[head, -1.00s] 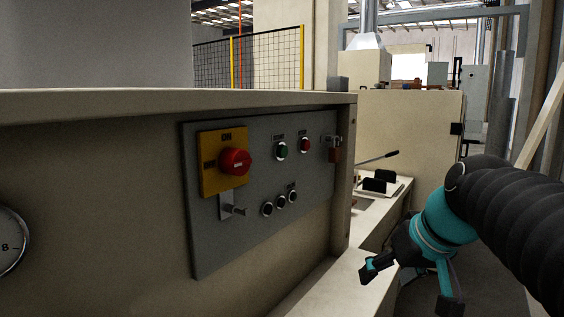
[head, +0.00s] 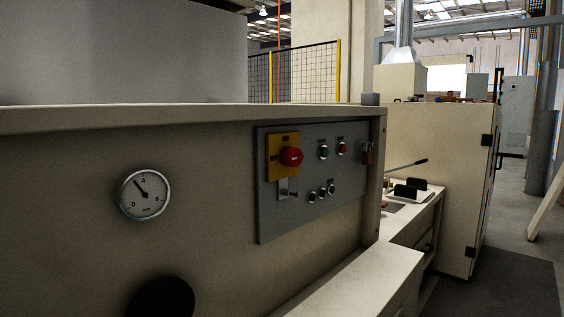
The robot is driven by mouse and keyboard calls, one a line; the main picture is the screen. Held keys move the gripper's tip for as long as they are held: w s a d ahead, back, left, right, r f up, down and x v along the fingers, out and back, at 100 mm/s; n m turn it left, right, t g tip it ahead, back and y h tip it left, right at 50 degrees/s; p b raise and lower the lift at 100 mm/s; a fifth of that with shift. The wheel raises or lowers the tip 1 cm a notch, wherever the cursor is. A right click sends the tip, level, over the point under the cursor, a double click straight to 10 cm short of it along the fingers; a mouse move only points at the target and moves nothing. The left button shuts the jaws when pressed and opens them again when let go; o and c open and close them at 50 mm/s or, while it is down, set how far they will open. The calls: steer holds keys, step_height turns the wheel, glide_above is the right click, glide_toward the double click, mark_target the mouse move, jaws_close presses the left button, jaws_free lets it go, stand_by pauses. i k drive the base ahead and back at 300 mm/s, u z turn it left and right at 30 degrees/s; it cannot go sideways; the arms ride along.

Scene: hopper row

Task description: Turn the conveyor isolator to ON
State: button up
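The isolator is a red rotary knob (head: 291,157) on a yellow plate (head: 277,168). It sits at the upper left of a grey control panel (head: 262,220), right of the picture's middle in the head view. The plate has dark labels, too small to read, so I cannot tell the knob's position for certain. A small metal latch or hasp (head: 284,189) is just below the plate. My gripper is not in view, so its opening is hidden.
A green button (head: 323,152), a red button (head: 342,149) and several small dark buttons share the panel. A round gauge (head: 145,194) is on the wall at left. A pale ledge (head: 365,283) juts out below the panel.

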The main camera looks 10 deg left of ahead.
mark_target(290, 156)
steer(key=u, duration=1.9)
steer(key=k, duration=1.2)
steer(key=z, duration=1.65)
steer(key=i, duration=0.5)
steer(key=z, duration=0.05)
